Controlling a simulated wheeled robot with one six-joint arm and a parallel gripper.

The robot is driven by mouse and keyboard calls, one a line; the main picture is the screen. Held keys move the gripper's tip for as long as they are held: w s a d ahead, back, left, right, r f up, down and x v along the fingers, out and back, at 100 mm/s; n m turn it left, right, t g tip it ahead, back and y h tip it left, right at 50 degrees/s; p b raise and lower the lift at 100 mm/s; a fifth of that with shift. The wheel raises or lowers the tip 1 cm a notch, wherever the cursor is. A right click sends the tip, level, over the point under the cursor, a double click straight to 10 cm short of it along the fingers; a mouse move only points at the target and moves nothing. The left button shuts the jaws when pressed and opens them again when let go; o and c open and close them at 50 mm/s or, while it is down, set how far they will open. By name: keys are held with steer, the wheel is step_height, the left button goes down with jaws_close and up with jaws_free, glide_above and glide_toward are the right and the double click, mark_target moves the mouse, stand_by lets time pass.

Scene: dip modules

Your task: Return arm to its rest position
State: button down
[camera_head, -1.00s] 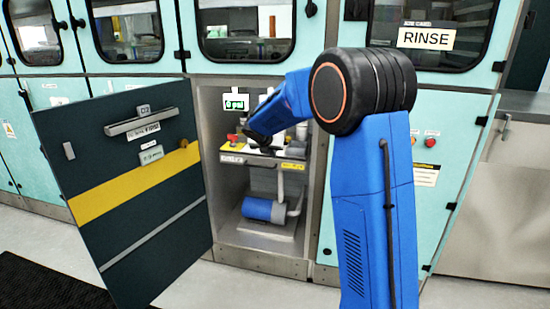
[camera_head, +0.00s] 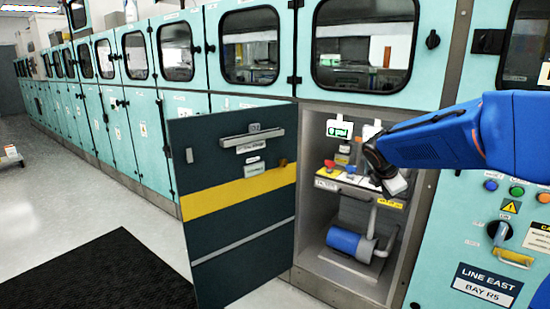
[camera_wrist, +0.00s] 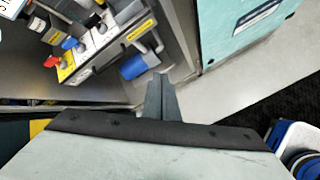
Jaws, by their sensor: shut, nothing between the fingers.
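My gripper shows in the wrist view (camera_wrist: 161,82) as two dark fingers pressed together, with nothing between them. In the head view my blue arm (camera_head: 430,140) reaches in from the right edge. Its dark wrist end hangs in front of the right side of an open cabinet bay (camera_head: 312,240). The fingertips are hard to make out there. In the wrist view the fingers point toward the bay's lower edge and the pale floor, apart from the valves and pump.
A dark door with a yellow stripe (camera_head: 240,195) stands swung open left of the bay. Inside are a red-handled valve (camera_head: 330,164), a blue one (camera_head: 350,169) and a blue pump (camera_head: 350,243). A control panel (camera_head: 487,282) is at right. Floor at left is open around a black mat (camera_head: 95,275).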

steer(key=s+a+f+m+y, duration=0.1)
steer(key=s+m, duration=0.5)
steer(key=s, duration=0.7)
steer(key=s+a+f+m+g+y, duration=0.1)
steer(key=s+a+f+m+y, duration=0.1)
steer(key=s+m, duration=0.5)
steer(key=s+a+f+m+y, duration=0.1)
steer(key=s+a+f+m, duration=0.3)
steer(key=s, duration=1.4)
steer(key=m, duration=0.3)
steer(key=shift+s+a+g+y, duration=0.3)
steer(key=shift+a, duration=0.1)
